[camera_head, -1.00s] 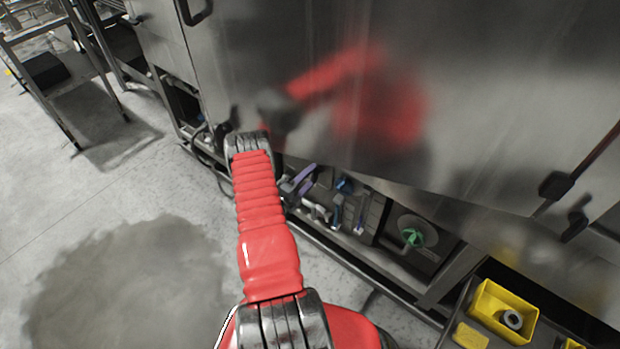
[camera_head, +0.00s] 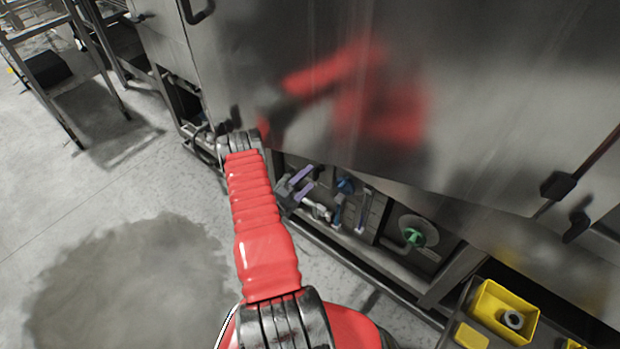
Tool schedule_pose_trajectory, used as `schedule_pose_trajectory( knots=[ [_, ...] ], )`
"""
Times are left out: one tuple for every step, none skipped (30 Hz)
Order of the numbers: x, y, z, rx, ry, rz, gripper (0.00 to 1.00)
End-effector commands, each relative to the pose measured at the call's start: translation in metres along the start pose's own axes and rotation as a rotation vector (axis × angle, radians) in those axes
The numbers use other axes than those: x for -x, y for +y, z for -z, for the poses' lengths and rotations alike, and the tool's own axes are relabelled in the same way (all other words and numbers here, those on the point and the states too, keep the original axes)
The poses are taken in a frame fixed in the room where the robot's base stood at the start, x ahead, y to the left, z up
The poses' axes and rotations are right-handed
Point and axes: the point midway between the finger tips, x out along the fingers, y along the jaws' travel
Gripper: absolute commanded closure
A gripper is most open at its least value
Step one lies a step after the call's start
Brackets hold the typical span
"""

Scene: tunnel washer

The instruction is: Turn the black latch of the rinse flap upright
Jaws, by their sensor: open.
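My gripper (camera_head: 308,182) shows just past the bend of my red arm. Its two purple fingers are parted and nothing shows between them. It is in front of the low open bay under the large steel panel (camera_head: 440,110), left of the blue fittings. A black latch-like piece (camera_head: 577,225) stands tilted on the steel at the right, well away from my gripper. Another black piece (camera_head: 557,184) sits on a rod just above it. I cannot tell which dark part is the rinse flap's latch, or make out the flap itself.
A blue fitting (camera_head: 345,185) and a green handle (camera_head: 413,237) are in the low bay. A yellow bin (camera_head: 503,311) with a grey ring stands at the lower right. A metal rack (camera_head: 50,65) is at the far left. The wet floor (camera_head: 140,290) at left is clear.

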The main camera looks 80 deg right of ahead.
Motion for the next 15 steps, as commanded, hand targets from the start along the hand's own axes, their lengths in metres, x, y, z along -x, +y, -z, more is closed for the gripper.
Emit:
schedule_pose_trajectory(
  knots=[
    [0.010, 0.001, -0.001, 0.002, -0.004, -0.002, 0.25],
    [0.015, 0.001, -0.001, 0.001, -0.003, -0.002, 0.25],
    [0.022, 0.001, -0.002, 0.001, -0.004, -0.002, 0.25],
    [0.027, 0.001, -0.001, 0.002, -0.004, -0.002, 0.25],
    [0.032, 0.001, -0.001, 0.003, -0.004, -0.002, 0.25],
    [0.038, 0.001, -0.002, 0.002, -0.004, -0.001, 0.25],
    [0.043, 0.001, -0.002, 0.001, -0.004, -0.001, 0.25],
    [0.048, 0.001, -0.001, 0.001, -0.004, -0.001, 0.25],
    [0.054, 0.001, -0.002, 0.002, -0.005, -0.001, 0.25],
    [0.059, 0.001, -0.001, 0.002, -0.004, -0.001, 0.25],
    [0.064, 0.001, -0.002, 0.002, -0.004, -0.001, 0.25],
    [0.070, 0.001, -0.002, 0.002, -0.005, -0.002, 0.25],
    [0.074, 0.001, -0.002, 0.001, -0.004, -0.002, 0.25],
    [0.079, 0.001, -0.002, 0.001, -0.004, -0.002, 0.25],
    [0.085, 0.001, -0.002, 0.002, -0.005, -0.002, 0.25]
  ],
)
